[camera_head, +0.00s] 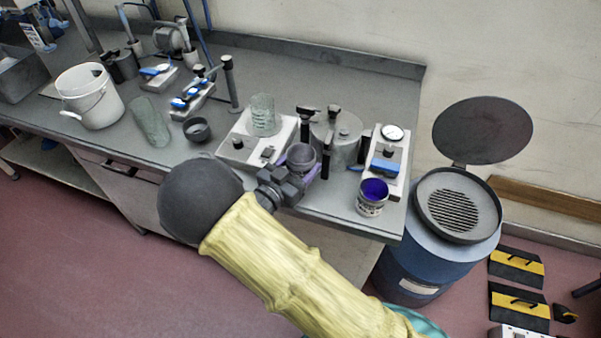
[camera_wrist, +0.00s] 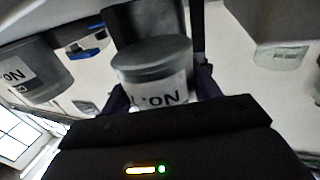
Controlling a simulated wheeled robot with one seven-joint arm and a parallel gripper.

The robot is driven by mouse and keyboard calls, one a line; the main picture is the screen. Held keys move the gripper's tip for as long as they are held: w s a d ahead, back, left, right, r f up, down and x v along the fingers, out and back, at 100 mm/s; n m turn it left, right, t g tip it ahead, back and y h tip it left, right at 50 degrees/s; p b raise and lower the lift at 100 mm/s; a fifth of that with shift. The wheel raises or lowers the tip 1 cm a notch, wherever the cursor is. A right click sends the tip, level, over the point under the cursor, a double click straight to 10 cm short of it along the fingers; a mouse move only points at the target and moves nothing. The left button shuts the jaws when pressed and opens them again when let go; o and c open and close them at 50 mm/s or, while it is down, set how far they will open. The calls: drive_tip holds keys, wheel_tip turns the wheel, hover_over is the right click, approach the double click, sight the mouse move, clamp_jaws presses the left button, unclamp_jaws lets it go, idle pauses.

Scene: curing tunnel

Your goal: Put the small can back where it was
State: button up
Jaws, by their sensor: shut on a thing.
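The small can (camera_head: 300,157) has a dark grey top and is held upright or nearly so between the purple fingers of my gripper (camera_head: 304,168).
A can with blue-purple contents (camera_head: 372,197) stands right on the bench (camera_head: 330,205). A white scale (camera_head: 240,150) with a glass beaker (camera_head: 264,115), a metal pot (camera_head: 338,135) and a dial instrument (camera_head: 388,160) crowd behind. A small dark cup (camera_head: 197,130) stands left. A blue drum (camera_head: 425,255) stands right.

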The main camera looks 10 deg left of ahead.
sight(300, 175)
drive_tip(key=shift+f, duration=1.8)
drive_tip(key=shift+f, duration=0.2)
drive_tip(key=o, duration=1.1)
drive_tip(key=b+v, duration=0.1)
drive_tip(key=v, duration=1)
drive_tip(key=b+v, duration=0.1)
drive_tip(key=v, duration=0.5)
drive_tip(key=shift+s+a+r+b, duration=0.1)
drive_tip(key=shift+s+r+b, duration=0.1)
drive_tip(key=shift+r+b, duration=0.15)
drive_tip(key=shift+c, duration=0.3)
